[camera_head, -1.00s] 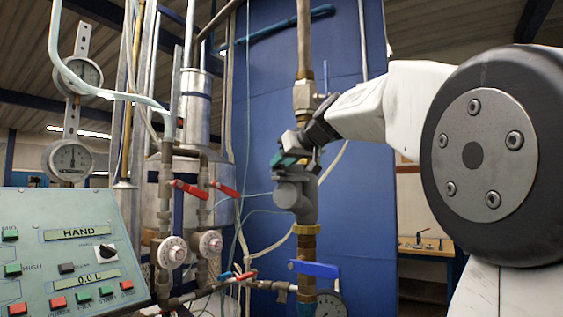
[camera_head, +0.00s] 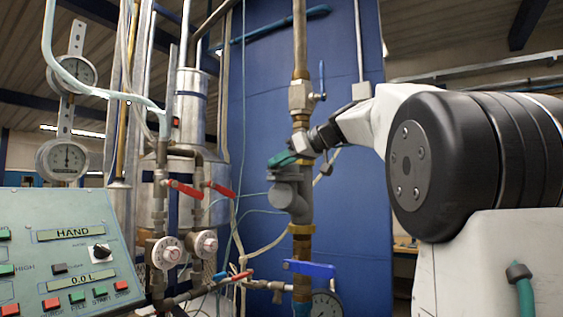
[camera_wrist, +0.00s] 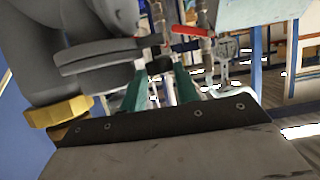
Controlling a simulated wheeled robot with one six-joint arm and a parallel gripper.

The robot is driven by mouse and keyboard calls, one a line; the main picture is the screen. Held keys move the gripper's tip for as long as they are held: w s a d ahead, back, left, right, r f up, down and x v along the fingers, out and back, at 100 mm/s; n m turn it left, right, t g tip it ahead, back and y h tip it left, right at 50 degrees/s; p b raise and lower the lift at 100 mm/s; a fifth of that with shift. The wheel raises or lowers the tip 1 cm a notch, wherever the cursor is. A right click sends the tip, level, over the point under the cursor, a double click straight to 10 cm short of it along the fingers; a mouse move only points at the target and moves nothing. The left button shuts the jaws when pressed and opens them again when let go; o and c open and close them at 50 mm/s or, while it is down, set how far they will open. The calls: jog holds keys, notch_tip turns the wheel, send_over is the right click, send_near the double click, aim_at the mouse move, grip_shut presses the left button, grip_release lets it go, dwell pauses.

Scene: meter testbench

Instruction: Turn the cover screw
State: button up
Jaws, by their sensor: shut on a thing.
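The grey meter body (camera_head: 291,194) sits on the vertical pipe in front of the blue panel. It also fills the upper left of the wrist view (camera_wrist: 85,55), above a brass nut (camera_wrist: 60,110). My gripper (camera_head: 281,159) is at the top of the meter body, reaching in from the right. In the wrist view my green fingers (camera_wrist: 160,82) stand on either side of a small dark grey piece, the cover screw (camera_wrist: 158,66), and are shut on it. The screw is partly hidden by the fingers; in the head view I cannot make it out.
A blue lever valve (camera_head: 309,268) and a gauge (camera_head: 327,304) are below the meter. Red lever valves (camera_head: 184,189) stand to the left. A control panel (camera_head: 68,255) is at the lower left. Another blue-handled valve (camera_head: 321,82) is on the pipe above.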

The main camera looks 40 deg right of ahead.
jog(key=shift+f, duration=0.2)
jog(key=o, duration=1)
jog(key=shift+r, duration=0.1)
jog(key=shift+s+r, duration=0.1)
jog(key=shift+s, duration=0.05)
